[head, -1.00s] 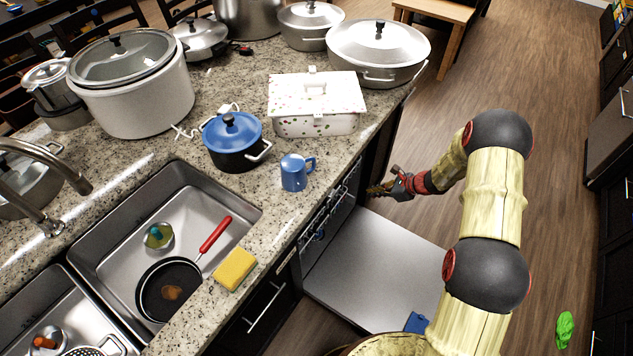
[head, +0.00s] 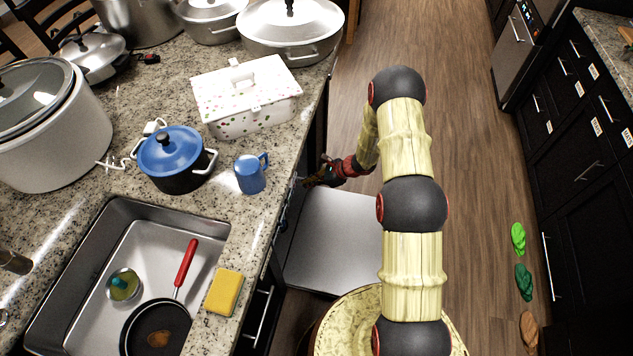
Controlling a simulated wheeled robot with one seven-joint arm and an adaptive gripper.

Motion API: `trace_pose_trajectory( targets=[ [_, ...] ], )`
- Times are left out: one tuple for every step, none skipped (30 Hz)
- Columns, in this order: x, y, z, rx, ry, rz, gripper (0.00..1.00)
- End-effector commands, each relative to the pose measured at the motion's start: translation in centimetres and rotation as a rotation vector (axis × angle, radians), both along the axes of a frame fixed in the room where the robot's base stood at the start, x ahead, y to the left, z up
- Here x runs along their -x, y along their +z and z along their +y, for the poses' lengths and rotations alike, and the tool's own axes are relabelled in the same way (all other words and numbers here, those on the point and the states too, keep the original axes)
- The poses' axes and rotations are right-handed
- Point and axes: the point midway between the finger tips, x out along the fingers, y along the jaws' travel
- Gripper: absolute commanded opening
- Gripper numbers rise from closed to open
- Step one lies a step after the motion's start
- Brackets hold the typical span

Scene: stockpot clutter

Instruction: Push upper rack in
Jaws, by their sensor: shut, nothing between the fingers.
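The dishwasher's open door (head: 335,240) lies flat below the counter edge, its grey inner face showing. Only a sliver of the upper rack (head: 284,215) shows in the opening under the counter; most of it is hidden by the countertop. My gripper (head: 311,182) is small and dark in the view, shut and empty. It is close to the counter's front edge, above the far part of the door. I cannot tell whether it touches the rack.
The granite counter (head: 185,225) holds a blue mug (head: 251,174), a blue-lidded pot (head: 172,160), a spotted white box (head: 250,115) and a yellow sponge (head: 224,292) near the edge. Dark cabinets (head: 585,200) stand at right.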

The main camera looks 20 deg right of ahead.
Motion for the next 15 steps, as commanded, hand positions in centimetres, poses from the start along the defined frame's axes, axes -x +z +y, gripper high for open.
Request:
trace_pose_trajectory(
  targets=[
    [-0.4, -1.0, 0.7, 0.001, 0.003, 0.001, 0.00],
    [-0.6, -1.4, 1.0, 0.000, 0.002, 0.001, 0.00],
    [-1.0, -1.4, 1.5, 0.001, 0.003, -0.001, 0.00],
    [-1.3, -1.3, 1.9, 0.001, 0.004, -0.002, 0.00],
    [-1.5, -1.2, 2.3, 0.001, 0.003, -0.001, 0.00],
    [-1.8, -1.2, 2.7, 0.001, 0.003, -0.001, 0.00],
    [-2.0, -1.2, 3.0, 0.001, 0.001, -0.001, 0.00],
    [-2.2, -1.2, 3.2, 0.001, 0.001, -0.001, 0.00],
    [-2.4, -1.1, 3.5, 0.001, 0.001, -0.001, 0.00],
    [-2.5, -1.1, 3.7, 0.001, 0.001, -0.002, 0.00],
    [-2.6, -1.1, 3.9, 0.001, 0.001, -0.002, 0.00],
    [-2.7, -1.1, 4.0, 0.000, 0.001, -0.001, 0.00],
    [-2.7, -1.1, 4.1, 0.000, 0.001, -0.001, 0.00],
    [-2.8, -1.1, 4.2, 0.000, 0.001, -0.001, 0.00],
    [-2.8, -1.1, 4.2, 0.000, 0.000, 0.000, 0.00]
  ],
)
